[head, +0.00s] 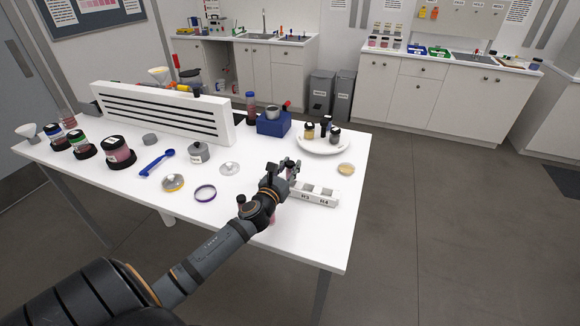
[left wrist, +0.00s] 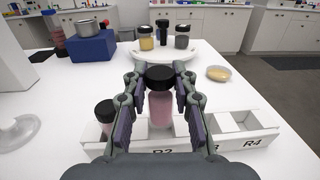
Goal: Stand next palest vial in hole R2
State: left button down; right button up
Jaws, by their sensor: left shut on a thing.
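My left gripper (head: 290,168) is shut on a pink vial with a black cap, seen between the fingers in the left wrist view (left wrist: 160,108). The vial is upright over the white rack (head: 322,200), behind the label R2. Its lower end is near the rack's top, and I cannot tell whether it is inside the hole. A darker pink vial (left wrist: 106,114) with a black cap stands at the rack's left end. Holes R3 and R4 (left wrist: 240,122) look empty. On a white plate (head: 325,150) stand a yellow vial (left wrist: 146,39), a grey vial (left wrist: 182,39) and a dark one (left wrist: 162,34). My right gripper is not in view.
A blue block (head: 273,126) with a grey pot stands left of the plate. A small dish of tan powder (head: 346,169) lies right of it. A clear funnel-like piece (head: 229,168), a purple-rimmed ring (head: 205,193) and a lidded grey pot (head: 198,153) lie to the left.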

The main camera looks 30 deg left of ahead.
pick_arm(q)
jog(key=shift+f, duration=0.25)
jog(key=shift+s, duration=0.1)
jog(key=shift+f, duration=0.15)
dwell(0.4)
jog(key=shift+p, duration=0.55)
dwell(0.8)
jog(key=shift+f, duration=0.2)
